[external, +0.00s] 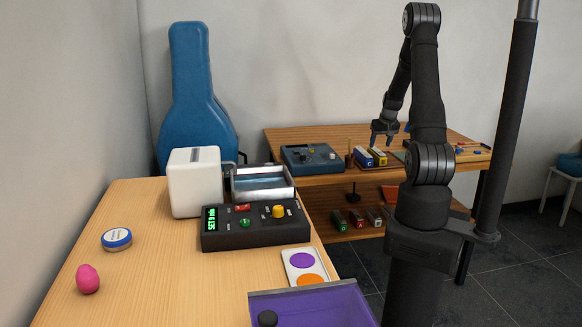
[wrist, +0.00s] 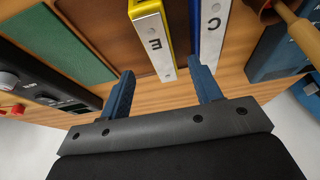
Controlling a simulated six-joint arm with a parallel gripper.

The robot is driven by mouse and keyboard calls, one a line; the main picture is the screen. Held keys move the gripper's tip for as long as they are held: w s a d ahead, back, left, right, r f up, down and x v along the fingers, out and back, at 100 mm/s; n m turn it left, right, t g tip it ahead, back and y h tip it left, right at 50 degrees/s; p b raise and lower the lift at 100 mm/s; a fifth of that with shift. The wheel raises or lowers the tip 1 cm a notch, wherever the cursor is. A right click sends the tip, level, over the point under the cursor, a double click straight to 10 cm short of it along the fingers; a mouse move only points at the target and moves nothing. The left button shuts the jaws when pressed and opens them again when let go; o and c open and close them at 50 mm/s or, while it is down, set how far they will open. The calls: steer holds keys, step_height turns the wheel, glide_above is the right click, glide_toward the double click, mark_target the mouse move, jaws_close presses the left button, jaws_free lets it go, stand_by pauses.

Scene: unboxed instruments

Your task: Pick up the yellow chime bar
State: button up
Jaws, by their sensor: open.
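The yellow chime bar (wrist: 153,42) has a pale metal top marked "E" and lies in a brown tray (wrist: 107,30) in the wrist view. It also shows in the external view (external: 378,156) on the far wooden table. The blue chime bar (wrist: 213,32), marked "C", lies just to its right in the wrist view. My gripper (wrist: 161,67) is open and empty. In the wrist view the near end of the yellow bar shows between its fingertips, and the right fingertip overlaps the blue bar. In the external view my gripper (external: 383,142) hangs just above the bars.
A green mat (wrist: 65,42) lies left of the tray in the wrist view. A wooden stick-like piece (wrist: 299,32) stands to the right. A blue device (external: 311,157) sits left of the bars in the external view.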

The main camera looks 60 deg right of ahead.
mark_target(377, 151)
steer(key=shift+x, duration=2.75)
steer(key=shift+w, duration=0.1)
steer(key=c, duration=1.1)
steer(key=shift+r, duration=0.15)
steer(key=shift+c, duration=0.2)
